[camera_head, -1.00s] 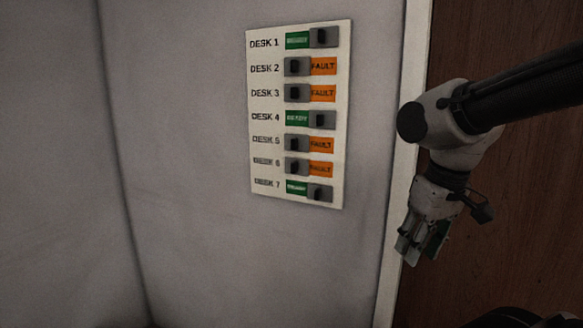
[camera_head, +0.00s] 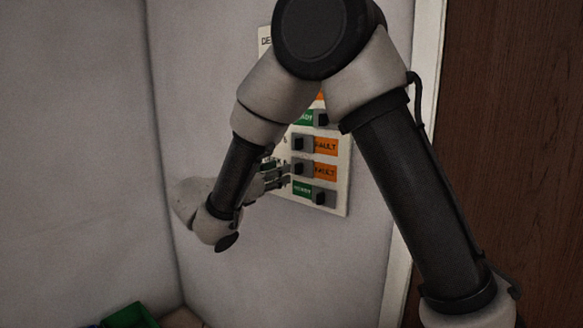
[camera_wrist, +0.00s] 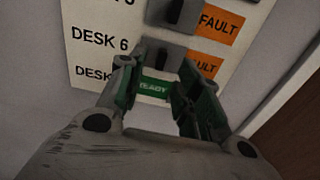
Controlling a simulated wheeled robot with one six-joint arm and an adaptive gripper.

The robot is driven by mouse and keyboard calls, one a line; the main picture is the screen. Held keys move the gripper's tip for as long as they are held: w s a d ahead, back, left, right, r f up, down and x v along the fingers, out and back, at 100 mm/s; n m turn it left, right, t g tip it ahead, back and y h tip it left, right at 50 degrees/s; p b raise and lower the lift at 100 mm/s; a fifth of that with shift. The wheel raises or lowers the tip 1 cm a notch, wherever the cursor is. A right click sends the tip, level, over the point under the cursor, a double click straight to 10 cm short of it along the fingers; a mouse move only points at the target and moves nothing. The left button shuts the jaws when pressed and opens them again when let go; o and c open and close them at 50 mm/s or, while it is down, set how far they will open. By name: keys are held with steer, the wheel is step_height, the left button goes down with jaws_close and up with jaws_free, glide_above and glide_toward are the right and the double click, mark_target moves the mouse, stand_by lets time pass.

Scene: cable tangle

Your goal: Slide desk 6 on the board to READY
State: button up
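The white board (camera_head: 342,190) hangs on the wall, partly hidden behind my arm in the head view. In the wrist view, the DESK 6 row of the board (camera_wrist: 87,58) has its dark slider (camera_wrist: 165,54) at the left, with an orange FAULT label (camera_wrist: 205,64) showing to its right. The slider also shows in the head view (camera_head: 302,168). My gripper (camera_wrist: 160,72) is open and empty, its green-padded fingers spread to the left and right. The slider appears between and just beyond the fingertips; contact cannot be told. In the head view my gripper (camera_head: 282,172) is left of the slider.
The desk 5 slider (camera_head: 302,143) above also shows FAULT. The desk 7 slider (camera_head: 323,197) below sits right, showing green READY (camera_wrist: 153,88); the fingers partly cover that row. A brown door (camera_head: 500,120) is at the right. A green container (camera_head: 130,316) is at lower left.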

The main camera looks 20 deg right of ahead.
mark_target(296, 166)
steer(key=x, duration=0.7)
steer(key=shift+w+d+r, duration=0.1)
steer(key=shift+d, duration=0.35)
steer(key=shift+c, duration=0.4)
jaws_close()
